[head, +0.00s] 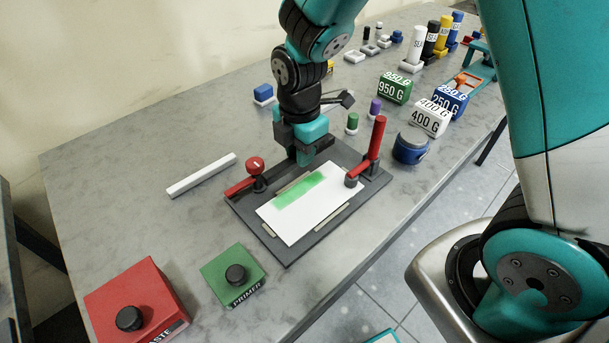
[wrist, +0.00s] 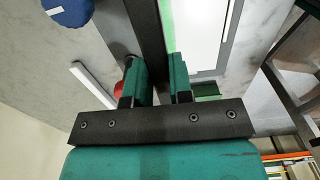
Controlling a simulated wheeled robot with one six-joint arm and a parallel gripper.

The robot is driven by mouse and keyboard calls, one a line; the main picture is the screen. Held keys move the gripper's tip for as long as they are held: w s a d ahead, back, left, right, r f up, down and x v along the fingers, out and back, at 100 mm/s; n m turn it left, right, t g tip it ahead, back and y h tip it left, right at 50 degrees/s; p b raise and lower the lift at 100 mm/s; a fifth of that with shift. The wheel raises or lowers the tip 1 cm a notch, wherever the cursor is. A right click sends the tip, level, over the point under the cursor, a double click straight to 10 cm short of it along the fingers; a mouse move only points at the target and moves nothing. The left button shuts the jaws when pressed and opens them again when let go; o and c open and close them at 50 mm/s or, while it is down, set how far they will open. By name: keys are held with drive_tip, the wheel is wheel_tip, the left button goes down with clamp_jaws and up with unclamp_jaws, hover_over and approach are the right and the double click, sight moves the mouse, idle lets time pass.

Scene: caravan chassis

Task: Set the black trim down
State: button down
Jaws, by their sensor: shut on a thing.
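My gripper (head: 308,155) is low over the back edge of the dark fixture plate (head: 292,250). In the wrist view, my gripper (wrist: 157,85) is shut on the black trim (wrist: 152,35), a long dark strip running away between the teal fingers. A white panel (head: 310,210) with a green band (head: 300,190) lies on the plate. I cannot tell whether the trim touches the plate.
A red-knobbed clamp (head: 256,165) and a tall red-handled clamp (head: 376,140) flank the panel. A white bar (head: 202,175) lies to the left. Red (head: 135,295) and green (head: 232,272) boxes stand in front. Labelled blocks (head: 430,117) stand to the right. Bare table lies at far left.

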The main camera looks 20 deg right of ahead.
sight(300, 187)
wheel_tip(300, 187, down, 8)
drive_tip(key=shift+r, duration=0.1)
idle(0.4)
drive_tip(key=c, duration=1)
unclamp_jaws()
drive_tip(key=shift+f, duration=0.2)
